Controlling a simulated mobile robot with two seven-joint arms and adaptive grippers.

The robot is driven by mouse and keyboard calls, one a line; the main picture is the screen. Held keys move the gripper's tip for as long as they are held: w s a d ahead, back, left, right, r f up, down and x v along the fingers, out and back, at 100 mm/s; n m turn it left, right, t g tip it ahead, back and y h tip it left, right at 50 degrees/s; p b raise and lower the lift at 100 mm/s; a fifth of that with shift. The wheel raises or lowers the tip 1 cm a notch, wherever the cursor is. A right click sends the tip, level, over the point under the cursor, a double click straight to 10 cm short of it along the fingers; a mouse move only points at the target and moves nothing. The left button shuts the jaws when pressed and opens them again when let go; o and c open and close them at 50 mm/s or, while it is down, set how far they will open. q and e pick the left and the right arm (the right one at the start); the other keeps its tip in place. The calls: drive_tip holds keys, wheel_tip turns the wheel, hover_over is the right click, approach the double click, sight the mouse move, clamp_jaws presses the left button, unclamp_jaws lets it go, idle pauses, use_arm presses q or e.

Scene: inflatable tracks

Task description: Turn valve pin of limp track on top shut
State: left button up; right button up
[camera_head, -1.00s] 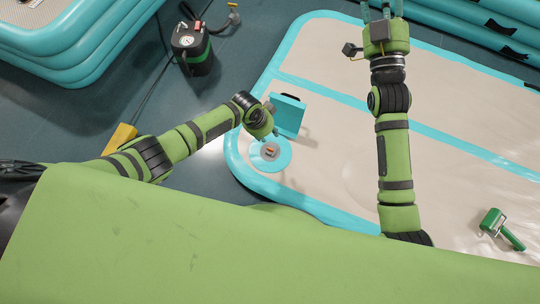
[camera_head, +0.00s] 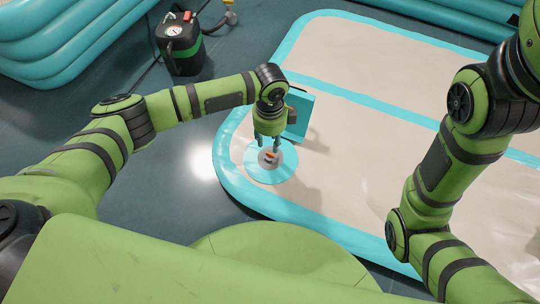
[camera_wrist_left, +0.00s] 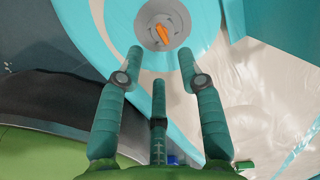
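The limp track (camera_head: 370,130) lies on the floor, pale on top with a turquoise border; its surface looks wrinkled. Near its rounded near-left corner is a round turquoise valve patch (camera_head: 285,173) with a grey centre and a small orange valve pin (camera_head: 270,156). The pin also shows in the left wrist view (camera_wrist_left: 162,36), lying slantwise across the grey centre. My left gripper (camera_head: 269,147) points down just above the valve. In the left wrist view its fingers (camera_wrist_left: 160,55) are spread and empty, with the pin beyond the tips. My right gripper is out of view.
A turquoise box-like piece (camera_head: 299,115) stands on the track close beside my left gripper. A black and green pump (camera_head: 180,45) with a gauge stands on the floor at upper left. Stacked inflated tracks (camera_head: 60,45) fill the upper left corner.

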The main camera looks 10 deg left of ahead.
sight(270, 154)
use_arm(q)
wheel_tip(270, 154, down, 7)
drive_tip(key=b, duration=0.5)
drive_tip(key=shift+r, duration=0.1)
drive_tip(key=shift+c, duration=0.4)
clamp_jaws()
